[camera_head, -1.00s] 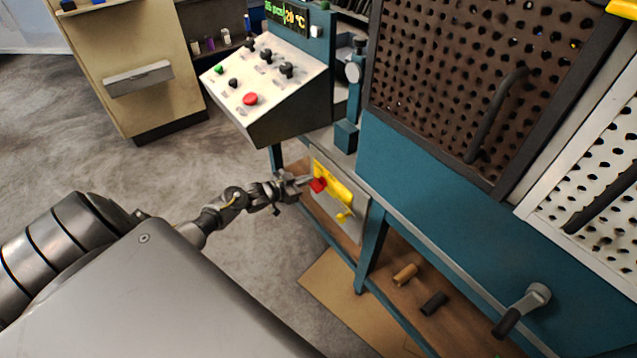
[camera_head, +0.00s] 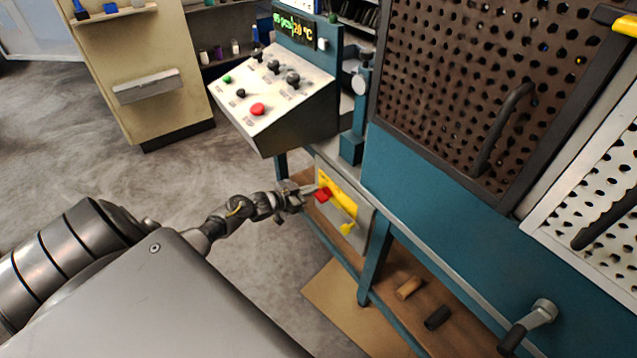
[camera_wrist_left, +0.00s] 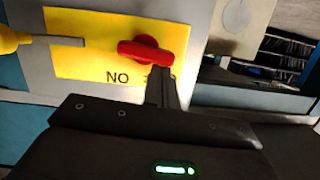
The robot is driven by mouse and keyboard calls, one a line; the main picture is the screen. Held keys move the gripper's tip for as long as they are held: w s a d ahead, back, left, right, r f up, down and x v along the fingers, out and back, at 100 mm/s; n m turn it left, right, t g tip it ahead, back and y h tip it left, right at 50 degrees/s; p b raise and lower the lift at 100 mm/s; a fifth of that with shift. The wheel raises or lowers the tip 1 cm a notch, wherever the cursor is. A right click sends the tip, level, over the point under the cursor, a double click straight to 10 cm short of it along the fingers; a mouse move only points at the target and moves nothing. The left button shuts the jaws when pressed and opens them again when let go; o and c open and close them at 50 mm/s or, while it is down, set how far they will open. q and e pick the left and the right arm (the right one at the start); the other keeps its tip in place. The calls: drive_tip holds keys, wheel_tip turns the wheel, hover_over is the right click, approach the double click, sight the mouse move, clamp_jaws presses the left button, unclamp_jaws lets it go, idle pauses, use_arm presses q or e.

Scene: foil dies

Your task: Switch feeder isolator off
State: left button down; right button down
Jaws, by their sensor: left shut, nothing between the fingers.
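The feeder isolator is a red rotary handle on a yellow plate (camera_head: 336,192) fixed to a grey box below the control console. In the head view the red handle (camera_head: 323,194) sits at the plate's upper left. In the left wrist view the red handle (camera_wrist_left: 145,51) lies roughly crosswise, slightly tilted, above black lettering partly hidden by my fingers. My left gripper (camera_head: 303,191) is shut and empty, its fingertips (camera_wrist_left: 161,84) just at the handle's right half; I cannot tell whether they touch it. My right gripper is not in view.
A yellow lever or padlock-like part (camera_head: 347,228) hangs at the plate's lower end. The sloped console (camera_head: 275,100) with knobs and a red button is above. A blue frame leg (camera_head: 374,262) stands to the right. Two cylinders lie on the lower shelf (camera_head: 460,325).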

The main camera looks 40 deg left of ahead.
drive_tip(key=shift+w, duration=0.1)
